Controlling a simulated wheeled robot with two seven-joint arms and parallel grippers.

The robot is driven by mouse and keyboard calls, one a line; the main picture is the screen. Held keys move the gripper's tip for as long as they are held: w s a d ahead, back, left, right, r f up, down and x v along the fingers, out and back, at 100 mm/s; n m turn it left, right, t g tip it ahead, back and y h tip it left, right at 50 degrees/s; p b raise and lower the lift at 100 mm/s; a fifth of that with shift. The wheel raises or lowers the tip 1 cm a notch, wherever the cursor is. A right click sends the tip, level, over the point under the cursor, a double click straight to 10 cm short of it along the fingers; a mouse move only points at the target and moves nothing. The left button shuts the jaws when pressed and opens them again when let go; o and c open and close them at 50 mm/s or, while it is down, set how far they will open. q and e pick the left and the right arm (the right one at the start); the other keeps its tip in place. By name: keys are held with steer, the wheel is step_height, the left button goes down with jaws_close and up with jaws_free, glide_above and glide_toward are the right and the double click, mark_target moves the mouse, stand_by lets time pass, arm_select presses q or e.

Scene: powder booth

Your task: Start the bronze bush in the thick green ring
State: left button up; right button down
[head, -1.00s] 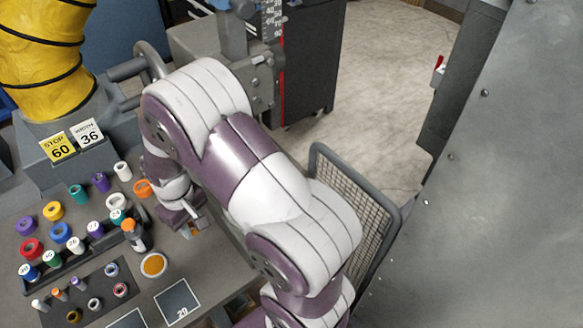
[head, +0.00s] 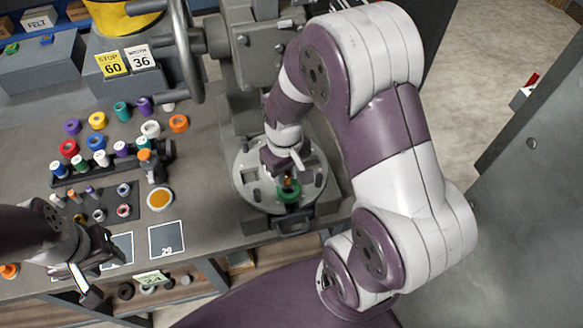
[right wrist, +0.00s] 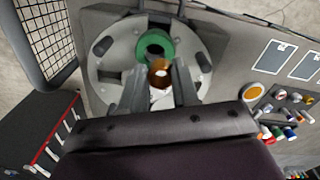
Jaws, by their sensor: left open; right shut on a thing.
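The thick green ring (head: 289,193) stands on a round grey plate with lugs, near its front edge; it also shows in the right wrist view (right wrist: 154,46), with a dark bore. My right gripper (head: 287,172) is shut on the bronze bush (right wrist: 160,73), which shows between its fingers in the right wrist view. The bush is beside or just above the ring's near edge in that view; whether they touch I cannot tell. In the head view the gripper partly hides the bush. My left gripper (head: 88,275) is open and empty over the bench's front left.
The round grey plate (head: 247,187) sits on a machine at the bench's right end. Coloured rings and spools crowd the bench's left, with a spray bottle (head: 147,165) and an amber dish (head: 160,199). A handwheel (head: 184,50) stands behind. Bare bench lies between dish and plate.

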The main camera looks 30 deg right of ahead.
mark_target(290, 175)
steer(key=f, duration=0.1)
steer(key=d+f+b, duration=0.1)
steer(key=shift+d+f, duration=0.1)
steer(key=shift+f, duration=0.3)
arm_select(q)
steer(key=shift+d+f, duration=0.55)
steer(key=shift+f, duration=0.35)
arm_select(e)
steer(key=shift+s, duration=0.1)
arm_select(q)
steer(key=shift+a+f, duration=0.1)
steer(key=shift+a, duration=0.05)
steer(key=shift+f+b, duration=0.15)
steer(key=shift+b, duration=0.15)
arm_select(e)
steer(key=shift+f, duration=0.35)
arm_select(q)
steer(key=shift+f+b, duration=0.3)
steer(key=shift+f, duration=0.05)
arm_select(e)
steer(key=shift+f, duration=0.5)
steer(key=c, duration=0.8)
jaws_free()
steer(key=shift+o, duration=0.2)
